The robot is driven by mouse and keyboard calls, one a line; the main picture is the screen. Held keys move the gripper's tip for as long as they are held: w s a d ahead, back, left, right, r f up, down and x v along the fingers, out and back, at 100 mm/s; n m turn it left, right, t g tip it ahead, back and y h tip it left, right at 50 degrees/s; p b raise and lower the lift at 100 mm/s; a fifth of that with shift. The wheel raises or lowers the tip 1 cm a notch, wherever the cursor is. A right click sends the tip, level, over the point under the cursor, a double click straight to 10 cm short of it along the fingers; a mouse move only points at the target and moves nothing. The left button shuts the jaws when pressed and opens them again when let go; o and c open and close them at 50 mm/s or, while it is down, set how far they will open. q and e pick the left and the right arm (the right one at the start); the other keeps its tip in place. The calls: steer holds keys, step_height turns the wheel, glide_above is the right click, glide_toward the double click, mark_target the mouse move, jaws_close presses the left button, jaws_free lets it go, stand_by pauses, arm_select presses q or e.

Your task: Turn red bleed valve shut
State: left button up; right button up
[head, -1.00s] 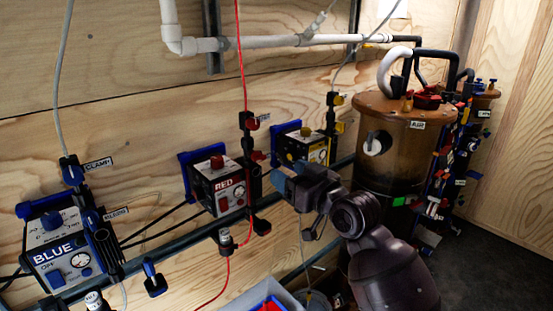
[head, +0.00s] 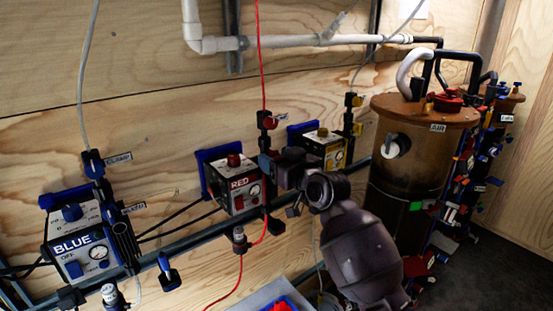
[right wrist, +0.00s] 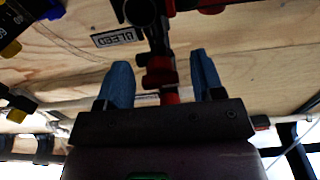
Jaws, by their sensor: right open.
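The red control box (head: 240,182) is fixed to the plywood wall, with a red line and black fittings at its right side. My right gripper (head: 266,164) is open at these fittings and hides the bleed valve in the head view. In the right wrist view, my right gripper's blue fingers (right wrist: 162,80) stand apart on either side of a red and black valve handle (right wrist: 158,72). An upside-down BLEED label (right wrist: 113,39) is beside it. I cannot tell whether a finger touches the handle. My left gripper is not in view.
A blue box (head: 82,245) is at the left, and a yellow box (head: 325,150) is close behind my right wrist. A red clamp valve (head: 268,122) sits above the gripper. A brown filter canister (head: 425,145) stands at the right. A grey rail (head: 205,234) runs below the boxes.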

steer(key=shift+w+a, duration=0.1)
steer(key=shift+w, duration=0.05)
steer(key=c, duration=0.9)
steer(key=shift+r+m+p, duration=0.15)
steer(key=shift+m+p, duration=0.25)
steer(key=shift+p, duration=0.1)
steer(key=shift+m, duration=0.3)
steer(key=o, duration=0.9)
